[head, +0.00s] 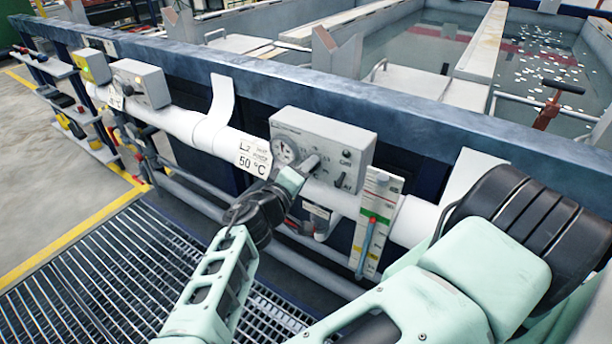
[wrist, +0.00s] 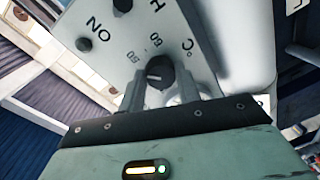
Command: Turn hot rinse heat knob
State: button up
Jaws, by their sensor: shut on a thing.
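A grey control box (head: 335,139) is on the tank's front rail, with a round dial (head: 286,151) on its left. In the wrist view its panel (wrist: 125,50) appears upside down, with numbers, a °C mark and the letters ON. A black heat knob (wrist: 158,70) with a pale pointer mark sits beside these numbers. My gripper (wrist: 160,88) is shut on this knob, one finger on each side. In the head view my gripper (head: 308,166) reaches the box's lower front and hides the knob.
A white pipe (head: 205,130) with a 50 °C label (head: 252,158) runs beside the box. A thermometer plate (head: 374,225) hangs right of it. Another grey box (head: 141,83) is farther left. Liquid-filled tanks (head: 400,55) lie behind the rail; floor grating (head: 110,265) is in front.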

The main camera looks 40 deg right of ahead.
jog(key=shift+f+m+b, duration=0.2)
jog(key=shift+m+b, duration=0.45)
jog(key=shift+m, duration=0.25)
jog(key=o, duration=1)
jog(key=shift+r, duration=0.1)
jog(key=shift+a, duration=0.15)
